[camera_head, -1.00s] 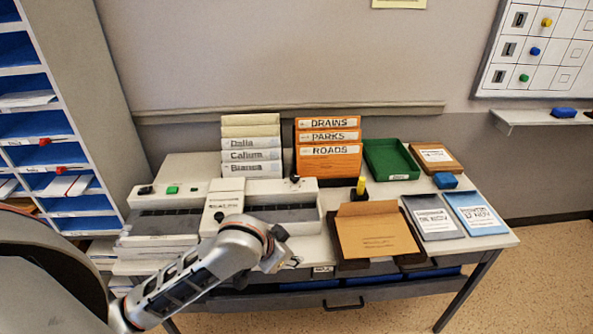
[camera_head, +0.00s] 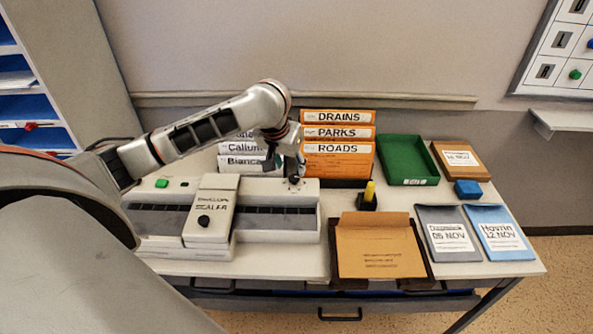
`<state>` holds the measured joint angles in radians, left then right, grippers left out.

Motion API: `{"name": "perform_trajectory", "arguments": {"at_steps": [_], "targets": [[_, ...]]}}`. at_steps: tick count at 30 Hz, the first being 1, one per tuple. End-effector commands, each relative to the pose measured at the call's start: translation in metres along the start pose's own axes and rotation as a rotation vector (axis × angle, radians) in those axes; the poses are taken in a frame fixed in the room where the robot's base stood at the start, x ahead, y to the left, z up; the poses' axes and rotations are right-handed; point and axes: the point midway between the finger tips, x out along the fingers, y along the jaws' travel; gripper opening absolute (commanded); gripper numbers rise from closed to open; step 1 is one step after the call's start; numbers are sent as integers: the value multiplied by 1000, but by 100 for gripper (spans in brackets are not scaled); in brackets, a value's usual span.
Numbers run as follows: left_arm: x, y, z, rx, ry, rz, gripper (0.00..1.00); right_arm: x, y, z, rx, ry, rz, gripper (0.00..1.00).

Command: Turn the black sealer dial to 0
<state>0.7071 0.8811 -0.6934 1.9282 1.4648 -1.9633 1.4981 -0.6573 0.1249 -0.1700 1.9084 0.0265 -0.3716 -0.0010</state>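The white envelope sealer (camera_head: 308,200) lies along the left part of the table. A black dial (camera_head: 294,181) stands on its right end. A second black round knob (camera_head: 204,221) is on the front of its labelled sealing head. The dial's marks are too small to read. My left gripper (camera_head: 285,168) reaches over from the left and points down just above and behind the dial at the right end. It partly covers that area, so I cannot tell if it touches the dial or how far its fingers are apart. My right gripper is not in view.
White binders (camera_head: 240,161) and orange binders (camera_head: 338,150) stand close behind the gripper. A blue-slotted shelf (camera_head: 36,137) is at the left.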

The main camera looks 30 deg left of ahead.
Motion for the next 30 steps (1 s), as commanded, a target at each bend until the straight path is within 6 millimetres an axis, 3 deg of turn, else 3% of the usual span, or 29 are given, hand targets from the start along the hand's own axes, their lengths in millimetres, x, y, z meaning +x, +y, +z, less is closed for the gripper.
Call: {"name": "perform_trajectory", "arguments": {"at_steps": [3,10,16,23,27,30], "targets": [[21,1,2,-3,-4,1,40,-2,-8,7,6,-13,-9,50],[51,0,1,0,-1,0,40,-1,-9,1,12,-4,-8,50],[61,0,0,2,1,0,40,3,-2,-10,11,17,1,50],[61,0,0,2,1,0,40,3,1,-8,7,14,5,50],[61,0,0,2,1,0,3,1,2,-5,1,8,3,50],[61,0,0,2,1,0,1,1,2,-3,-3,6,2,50]]}}
